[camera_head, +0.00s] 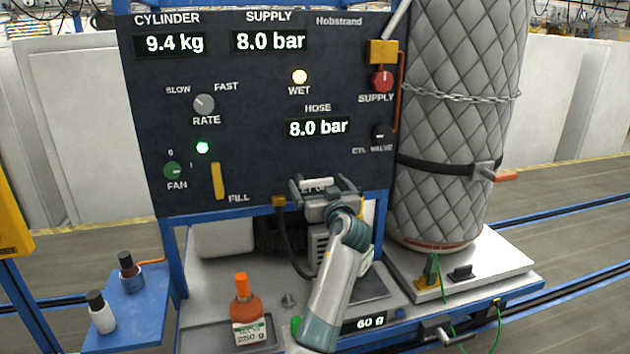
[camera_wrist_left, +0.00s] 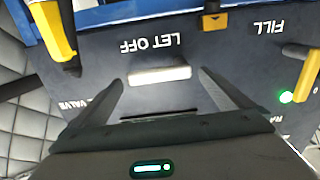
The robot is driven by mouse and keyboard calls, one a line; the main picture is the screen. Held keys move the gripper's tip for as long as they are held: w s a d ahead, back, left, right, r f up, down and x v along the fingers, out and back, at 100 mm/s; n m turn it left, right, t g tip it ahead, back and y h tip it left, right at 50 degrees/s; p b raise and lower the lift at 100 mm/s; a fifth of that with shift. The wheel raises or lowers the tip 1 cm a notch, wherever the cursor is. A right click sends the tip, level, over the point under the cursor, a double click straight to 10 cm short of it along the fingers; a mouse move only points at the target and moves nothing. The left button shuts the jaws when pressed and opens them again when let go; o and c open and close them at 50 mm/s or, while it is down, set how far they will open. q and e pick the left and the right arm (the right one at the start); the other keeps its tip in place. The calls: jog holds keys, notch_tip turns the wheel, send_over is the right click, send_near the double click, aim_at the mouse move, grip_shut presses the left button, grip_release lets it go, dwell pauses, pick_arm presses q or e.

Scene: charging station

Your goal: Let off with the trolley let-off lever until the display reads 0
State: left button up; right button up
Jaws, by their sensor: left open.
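My left gripper (camera_head: 318,184) is in front of the dark panel (camera_head: 260,130), low and right of its middle, and hides most of the LET OFF label. In the left wrist view the gripper (camera_wrist_left: 160,78) is open, its two fingers apart. A pale, flat bar (camera_wrist_left: 160,75) under the upside-down LET OFF label lies between the fingertips; it looks like the let-off lever. I cannot tell whether the fingers touch it. The HOSE display (camera_head: 318,127) reads 8.0 bar. The SUPPLY display (camera_head: 270,41) also reads 8.0 bar. My right gripper is not in view.
The yellow FILL lever (camera_head: 217,181) and green FAN knob (camera_head: 173,170) are left of the gripper. A quilted cylinder (camera_head: 455,120) stands right of the panel. The CYLINDER display (camera_head: 170,43) reads 9.4 kg. An orange bottle (camera_head: 246,308) stands on the lower deck.

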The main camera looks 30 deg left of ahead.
pick_arm(q)
jog(key=shift+d+r, duration=0.1)
jog(key=shift+c, duration=0.2)
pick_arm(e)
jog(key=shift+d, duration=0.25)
